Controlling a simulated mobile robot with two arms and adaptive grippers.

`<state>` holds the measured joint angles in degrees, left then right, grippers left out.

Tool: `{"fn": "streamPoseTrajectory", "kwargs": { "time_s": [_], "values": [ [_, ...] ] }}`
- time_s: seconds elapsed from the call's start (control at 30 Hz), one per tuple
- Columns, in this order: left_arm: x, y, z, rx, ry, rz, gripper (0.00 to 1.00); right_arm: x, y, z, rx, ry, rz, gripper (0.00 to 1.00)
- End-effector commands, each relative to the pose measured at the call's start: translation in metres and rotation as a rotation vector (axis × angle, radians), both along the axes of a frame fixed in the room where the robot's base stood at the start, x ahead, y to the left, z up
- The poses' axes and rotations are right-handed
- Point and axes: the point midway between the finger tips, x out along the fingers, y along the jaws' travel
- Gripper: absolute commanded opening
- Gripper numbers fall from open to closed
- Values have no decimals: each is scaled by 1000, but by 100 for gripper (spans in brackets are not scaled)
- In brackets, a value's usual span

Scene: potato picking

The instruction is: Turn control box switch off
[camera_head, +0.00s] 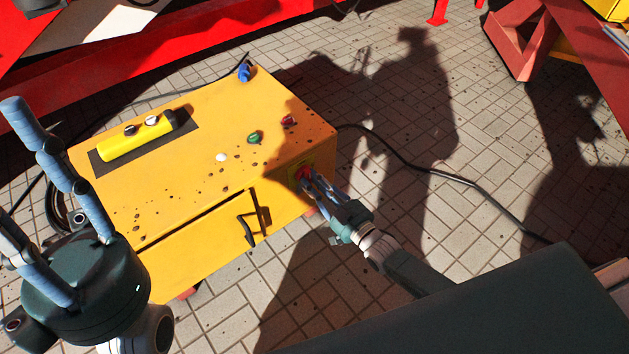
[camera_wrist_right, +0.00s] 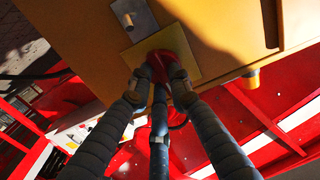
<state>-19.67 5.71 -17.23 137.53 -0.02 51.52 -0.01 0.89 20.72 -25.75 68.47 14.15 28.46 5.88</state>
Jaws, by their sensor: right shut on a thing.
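The yellow control box (camera_head: 200,190) stands on the paved floor, and its side also shows in the right wrist view (camera_wrist_right: 222,28). A red switch (camera_head: 303,173) sits on a small yellow plate on its right side; the wrist view shows the switch (camera_wrist_right: 172,60) and plate (camera_wrist_right: 205,62) close up. My right gripper (camera_head: 311,183) is shut on the red switch, its fingers around it in the wrist view (camera_wrist_right: 160,80). The fingertips partly hide the switch, so its turned position cannot be told. My left gripper (camera_head: 15,170) is open and empty at the left, its fingers apart.
The box top carries a yellow cylinder (camera_head: 125,142), a blue connector (camera_head: 244,72), a green button (camera_head: 254,137) and a red button (camera_head: 288,120). A black handle (camera_head: 247,228) sticks out in front. A black cable (camera_head: 430,171) crosses the floor. Red machine frames stand behind.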

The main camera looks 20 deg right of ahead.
Motion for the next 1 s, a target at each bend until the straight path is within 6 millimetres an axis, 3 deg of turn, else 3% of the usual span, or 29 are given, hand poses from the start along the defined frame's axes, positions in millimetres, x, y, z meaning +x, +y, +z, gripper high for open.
{"fn": "streamPoseTrajectory", "kwargs": {
  "time_s": [0.3, 0.33, 0.4, 0.43, 0.77, 1.0],
  "values": [
    [1, 0, -4, 0, 14, 0, 40, -2, 0, -3, -7, 4, 2, 0],
    [1, 0, -4, 0, 14, 0, 40, -2, 0, -3, -6, 4, 2, 22],
    [1, 0, -4, 0, 14, 0, 40, -2, 0, -3, -5, 3, 2, 36],
    [1, 0, -4, 0, 14, 0, 40, -1, 0, -2, -5, 3, 2, 38],
    [0, 1, 0, 0, 0, 2, 40, -3, -1, -1, -3, 1, 0, 38],
    [0, 0, -1, 0, 3, 1, 40, -39, -14, -2, -4, 4, 1, 38]
  ]
}}
